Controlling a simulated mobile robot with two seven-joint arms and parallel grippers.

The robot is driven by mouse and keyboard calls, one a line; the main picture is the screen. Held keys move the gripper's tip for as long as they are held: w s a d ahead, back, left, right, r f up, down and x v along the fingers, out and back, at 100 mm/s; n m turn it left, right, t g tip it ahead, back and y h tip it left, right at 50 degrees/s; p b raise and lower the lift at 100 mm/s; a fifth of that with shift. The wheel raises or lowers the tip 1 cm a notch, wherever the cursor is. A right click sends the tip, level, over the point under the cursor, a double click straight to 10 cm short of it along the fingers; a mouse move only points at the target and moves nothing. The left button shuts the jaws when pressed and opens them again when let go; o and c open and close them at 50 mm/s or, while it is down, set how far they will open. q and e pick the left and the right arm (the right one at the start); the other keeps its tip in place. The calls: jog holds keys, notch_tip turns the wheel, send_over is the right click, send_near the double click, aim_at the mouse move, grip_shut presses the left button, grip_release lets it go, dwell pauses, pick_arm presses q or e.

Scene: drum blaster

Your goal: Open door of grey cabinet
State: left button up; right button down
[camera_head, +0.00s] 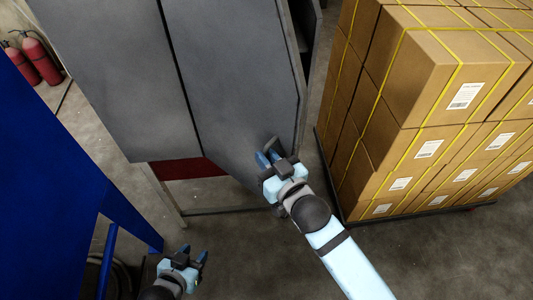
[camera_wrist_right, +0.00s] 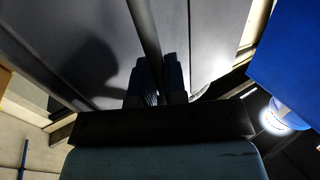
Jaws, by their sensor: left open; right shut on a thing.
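The grey cabinet (camera_head: 110,70) stands at the upper left of the head view. Its right-hand door panel (camera_head: 225,75) appears angled outward from the front, with a dark gap beyond its right edge. My right gripper (camera_head: 268,157) is at the lower right part of this panel. In the right wrist view, my right gripper (camera_wrist_right: 160,78) is shut on a dark upright bar, the door handle (camera_wrist_right: 144,28). The handle is hidden by the gripper in the head view. My left gripper (camera_head: 192,254) is open and empty, low in the head view, apart from the cabinet.
Strapped cardboard boxes (camera_head: 420,80) on a dark pallet stand close to the right of the cabinet. A blue structure (camera_head: 50,180) fills the left side. Red fire extinguishers (camera_head: 40,58) stand at the far left. Bare floor (camera_head: 235,250) lies in front of the cabinet.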

jog(key=shift+r, duration=0.1)
jog(key=c, duration=1.2)
grip_release()
jog(key=shift+s, duration=0.1)
jog(key=b+v, duration=0.1)
jog(key=v, duration=1.2)
jog(key=shift+s+d+b, duration=0.25)
jog(key=shift+b, duration=0.15)
